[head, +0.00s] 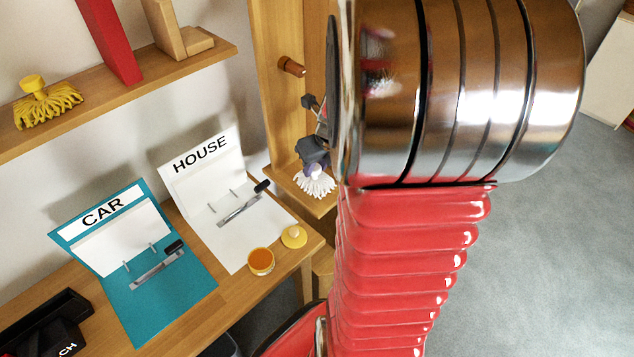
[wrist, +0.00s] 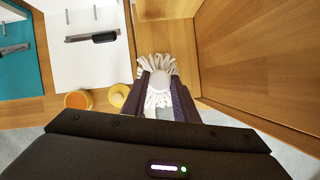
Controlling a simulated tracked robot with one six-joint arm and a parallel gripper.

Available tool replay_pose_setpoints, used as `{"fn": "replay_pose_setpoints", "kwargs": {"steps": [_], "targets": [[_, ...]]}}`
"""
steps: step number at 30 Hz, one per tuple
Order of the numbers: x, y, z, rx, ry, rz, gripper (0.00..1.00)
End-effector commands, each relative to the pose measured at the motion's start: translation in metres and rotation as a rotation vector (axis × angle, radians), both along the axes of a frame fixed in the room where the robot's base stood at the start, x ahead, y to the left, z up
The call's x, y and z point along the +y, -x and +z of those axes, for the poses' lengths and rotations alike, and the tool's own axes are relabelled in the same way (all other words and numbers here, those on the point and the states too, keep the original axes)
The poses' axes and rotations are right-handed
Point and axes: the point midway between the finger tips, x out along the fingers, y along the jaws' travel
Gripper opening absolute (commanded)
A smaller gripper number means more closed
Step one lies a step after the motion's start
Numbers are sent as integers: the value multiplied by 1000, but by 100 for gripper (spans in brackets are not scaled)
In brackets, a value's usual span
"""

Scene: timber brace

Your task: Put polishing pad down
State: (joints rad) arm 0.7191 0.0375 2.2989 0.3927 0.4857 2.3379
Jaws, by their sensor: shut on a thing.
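The polishing pad is white and fringed, with a pale round knob. It shows in the head view (head: 317,186) left of my red arm, and in the wrist view (wrist: 158,68) at the upper middle. My gripper (head: 314,163) is shut on its knob, with the dark fingers (wrist: 160,90) on either side in the wrist view. The pad is at a small wooden ledge (head: 285,183) beside an upright wooden panel. I cannot tell whether its strands touch the wood. My arm hides part of the ledge's right side.
On the bench left of the ledge are a white HOUSE board (head: 205,185), a teal CAR board (head: 140,300), an orange cup (head: 261,262) and a yellow knobbed lid (head: 294,237). A wooden peg (head: 292,66) juts from the panel. A yellow mop-like pad (head: 45,105) sits on the upper shelf.

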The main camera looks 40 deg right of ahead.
Motion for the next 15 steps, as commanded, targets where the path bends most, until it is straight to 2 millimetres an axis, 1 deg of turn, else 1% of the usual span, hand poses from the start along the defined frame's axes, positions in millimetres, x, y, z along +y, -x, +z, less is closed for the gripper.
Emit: {"fn": "replay_pose_setpoints", "kwargs": {"steps": [1,3,12,15], "targets": [[0,0,-6,2,-2,-1,9],[1,0,-11,2,0,0,9],[1,0,-13,0,0,1,9],[1,0,-17,1,-1,0,9]]}}
